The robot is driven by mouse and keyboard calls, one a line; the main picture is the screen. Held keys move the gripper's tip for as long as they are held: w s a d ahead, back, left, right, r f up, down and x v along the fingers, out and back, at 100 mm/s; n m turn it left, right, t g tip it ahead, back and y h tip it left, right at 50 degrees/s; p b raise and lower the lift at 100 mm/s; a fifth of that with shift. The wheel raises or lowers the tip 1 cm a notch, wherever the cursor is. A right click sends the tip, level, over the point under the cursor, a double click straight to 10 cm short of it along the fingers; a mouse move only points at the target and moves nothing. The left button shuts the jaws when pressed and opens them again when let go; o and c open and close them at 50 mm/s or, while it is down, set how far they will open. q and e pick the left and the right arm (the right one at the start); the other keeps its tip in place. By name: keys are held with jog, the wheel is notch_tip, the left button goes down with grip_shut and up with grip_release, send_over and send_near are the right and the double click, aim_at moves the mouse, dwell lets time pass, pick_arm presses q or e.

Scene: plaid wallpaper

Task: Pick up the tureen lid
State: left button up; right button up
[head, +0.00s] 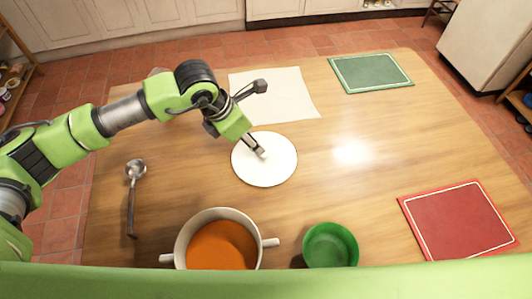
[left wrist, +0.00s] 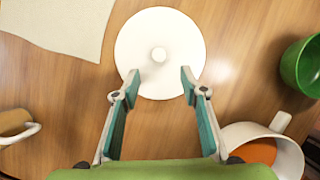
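The tureen lid (head: 275,172) is a white disc lying flat on the wooden table near its middle. In the left wrist view the lid (left wrist: 180,35) shows a small round knob (left wrist: 159,54) at its centre. My left gripper (head: 260,152) is over the lid in the head view. In the left wrist view the left gripper (left wrist: 158,82) is open, its fingers apart on either side below the knob, with nothing between them. The tureen (head: 192,222) is a white two-handled pot of orange soup at the near edge. My right gripper is not in view.
A green bowl (head: 330,246) stands right of the tureen. A ladle (head: 131,200) lies at the left. A cream cloth (head: 290,95), a green mat (head: 370,72) and a red mat (head: 458,220) lie on the table (head: 345,185). The table right of the lid is clear.

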aim_at(264, 156)
pick_arm(q)
jog(key=x, duration=0.3)
jog(key=shift+w+d+f, duration=0.2)
jog(key=shift+d+f, duration=0.05)
jog(key=shift+f, duration=0.25)
jog(key=p+x, duration=0.2)
jog(key=x, duration=0.2)
jog(key=shift+w+d, duration=0.1)
jog(key=shift+w+d+f, duration=0.15)
jog(key=shift+f, duration=0.3)
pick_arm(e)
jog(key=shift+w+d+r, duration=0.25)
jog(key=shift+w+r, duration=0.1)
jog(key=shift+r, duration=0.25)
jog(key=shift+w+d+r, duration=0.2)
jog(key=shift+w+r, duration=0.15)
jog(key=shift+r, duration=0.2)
pick_arm(q)
jog(key=shift+c, duration=0.5)
grip_shut()
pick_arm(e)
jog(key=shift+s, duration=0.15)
